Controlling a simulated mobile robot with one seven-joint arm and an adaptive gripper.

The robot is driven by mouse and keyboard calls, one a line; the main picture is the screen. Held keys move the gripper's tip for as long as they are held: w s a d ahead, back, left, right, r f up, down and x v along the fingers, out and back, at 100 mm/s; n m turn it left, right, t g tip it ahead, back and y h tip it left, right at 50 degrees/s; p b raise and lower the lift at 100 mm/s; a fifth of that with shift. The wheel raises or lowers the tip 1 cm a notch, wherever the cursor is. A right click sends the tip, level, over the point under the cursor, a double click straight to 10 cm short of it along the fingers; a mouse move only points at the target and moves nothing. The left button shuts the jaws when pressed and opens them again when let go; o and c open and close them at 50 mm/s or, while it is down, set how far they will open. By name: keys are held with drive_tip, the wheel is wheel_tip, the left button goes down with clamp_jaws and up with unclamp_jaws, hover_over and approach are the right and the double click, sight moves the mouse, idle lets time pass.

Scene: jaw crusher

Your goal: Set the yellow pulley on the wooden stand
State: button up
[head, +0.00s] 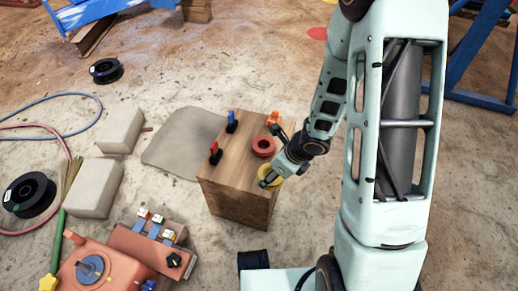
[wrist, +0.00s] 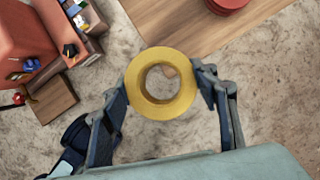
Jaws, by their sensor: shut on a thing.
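The yellow pulley (wrist: 139,99) is a ring with a hole through its middle. My gripper (wrist: 161,88) is shut on it, one finger at each side, in the wrist view. In the head view the pulley (head: 273,181) shows partly behind my gripper (head: 268,178), at the right front edge of the wooden stand (head: 236,202). In the wrist view the stand's top (wrist: 190,35) lies beyond the pulley, and floor shows beneath much of it. I cannot tell whether the pulley touches the stand.
A red pulley (head: 263,145) sits on the stand near my gripper. A red-handled item (head: 215,153), a blue-handled item (head: 231,121) and an orange part (head: 273,118) stand on its top. The front middle of the top is clear. An orange machine (head: 100,268) stands at lower left.

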drive_tip(key=s+a+n+g, duration=0.1)
drive_tip(key=s+a+n, duration=0.2)
drive_tip(key=s+a, duration=0.1)
drive_tip(key=p, duration=0.2)
approach(251, 170)
drive_tip(key=shift+s+a+f+n+y, duration=0.15)
drive_tip(key=shift+s+a+f+y, duration=0.05)
drive_tip(key=shift+s+a+f, duration=0.35)
drive_tip(key=shift+s+a+f+n+y, duration=0.2)
drive_tip(key=shift+s+a+f, duration=0.15)
drive_tip(key=shift+s+a, duration=0.25)
drive_tip(key=f, duration=0.1)
drive_tip(key=f+b, duration=0.1)
drive_tip(key=f, duration=0.1)
drive_tip(key=shift+w+a+f, duration=0.1)
drive_tip(key=shift+w+f, duration=0.15)
drive_tip(key=o, duration=1.8)
drive_tip(key=shift+b, duration=0.3)
